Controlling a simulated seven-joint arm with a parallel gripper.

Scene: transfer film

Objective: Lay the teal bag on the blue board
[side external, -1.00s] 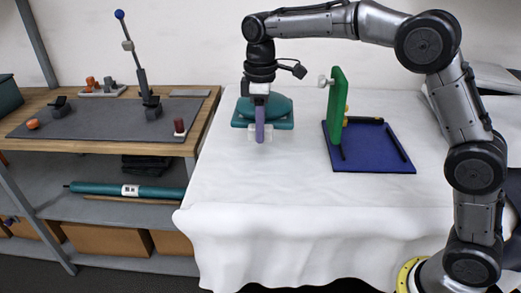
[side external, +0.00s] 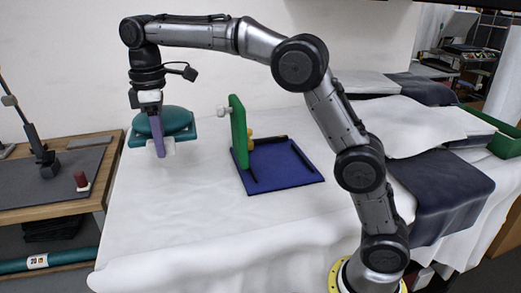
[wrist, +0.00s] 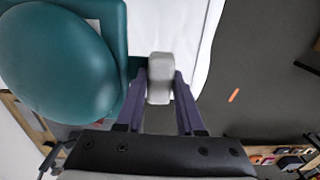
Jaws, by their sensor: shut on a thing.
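The teal bag (side external: 165,121) has a rounded, bulging top over a flat teal base. It is at the left end of the white-covered table in the side view and fills the upper left of the wrist view (wrist: 55,65). My gripper (side external: 158,150), with purple fingers, is shut on a pale block (wrist: 160,78) at the bag's edge; the block looks joined to the bag. The bag seems held at finger height; its underside is hidden. The blue board (side external: 285,172) lies flat on the table, to the right of the bag, with dark strips along its edges.
A green upright plate (side external: 239,132) with a pale knob stands at the blue board's left edge, between bag and board. Grey and white cloths lie right. A workbench (side external: 50,180) is left. The table's front is clear.

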